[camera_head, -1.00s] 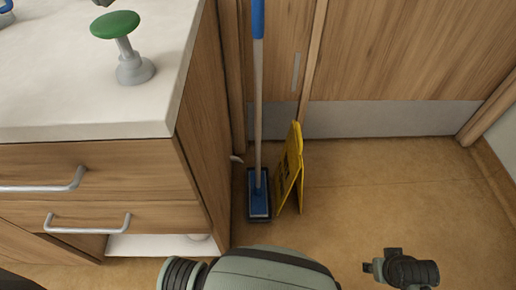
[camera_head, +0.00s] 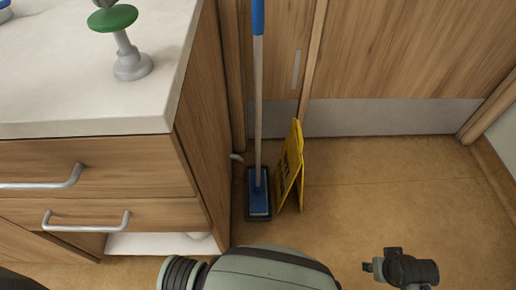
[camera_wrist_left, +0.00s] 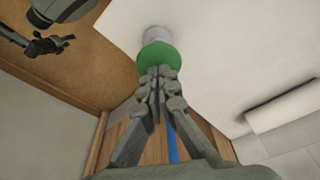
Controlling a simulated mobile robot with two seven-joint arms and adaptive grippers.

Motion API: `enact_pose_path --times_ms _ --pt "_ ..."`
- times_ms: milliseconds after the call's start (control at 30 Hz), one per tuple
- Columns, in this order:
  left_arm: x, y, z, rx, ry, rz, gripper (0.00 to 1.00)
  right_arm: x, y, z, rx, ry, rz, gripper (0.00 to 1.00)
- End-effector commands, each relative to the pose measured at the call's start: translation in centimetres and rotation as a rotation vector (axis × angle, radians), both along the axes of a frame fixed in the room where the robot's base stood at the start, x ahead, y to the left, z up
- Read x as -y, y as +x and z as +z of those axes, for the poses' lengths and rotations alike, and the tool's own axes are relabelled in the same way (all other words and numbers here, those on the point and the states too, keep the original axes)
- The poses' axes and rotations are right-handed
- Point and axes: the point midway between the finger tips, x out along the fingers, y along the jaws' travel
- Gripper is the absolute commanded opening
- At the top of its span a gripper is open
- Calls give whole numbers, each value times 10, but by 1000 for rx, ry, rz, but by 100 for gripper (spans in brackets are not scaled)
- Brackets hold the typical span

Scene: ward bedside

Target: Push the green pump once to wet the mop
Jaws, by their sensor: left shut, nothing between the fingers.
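The green pump (camera_head: 113,18) is a round green cap on a grey stem and base, standing upright on the white counter. My left gripper (camera_head: 104,3) is at the top edge of the head view, only its tip showing, right at the cap's far edge. In the left wrist view its fingers (camera_wrist_left: 158,82) are shut and empty, overlapping the green cap (camera_wrist_left: 157,55); I cannot tell if they touch it. The mop (camera_head: 258,192) stands upright on the floor, with a blue head and long handle. What appears to be my right gripper (camera_head: 372,267) is low at the right, its jaws unclear.
The white counter (camera_head: 70,100) tops a wooden drawer cabinet with metal handles. A yellow folding sign (camera_head: 290,165) stands beside the mop. A blue-rimmed object (camera_head: 4,4) is cut off at the counter's far left. The floor (camera_head: 390,190) at right is clear.

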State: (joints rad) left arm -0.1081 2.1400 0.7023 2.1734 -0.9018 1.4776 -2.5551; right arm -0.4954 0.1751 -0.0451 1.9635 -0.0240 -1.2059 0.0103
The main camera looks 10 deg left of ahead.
Motion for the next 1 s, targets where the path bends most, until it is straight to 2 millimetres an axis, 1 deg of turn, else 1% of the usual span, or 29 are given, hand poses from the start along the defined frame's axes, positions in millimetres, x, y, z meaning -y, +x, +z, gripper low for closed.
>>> enact_pose_path --times_ms 800,1000 --pt "0 -1 -31 -4 0 0 0 0 1 -19 1 0 -1 40" --pt "0 -1 -31 -4 0 0 0 0 0 -18 1 0 -1 40"
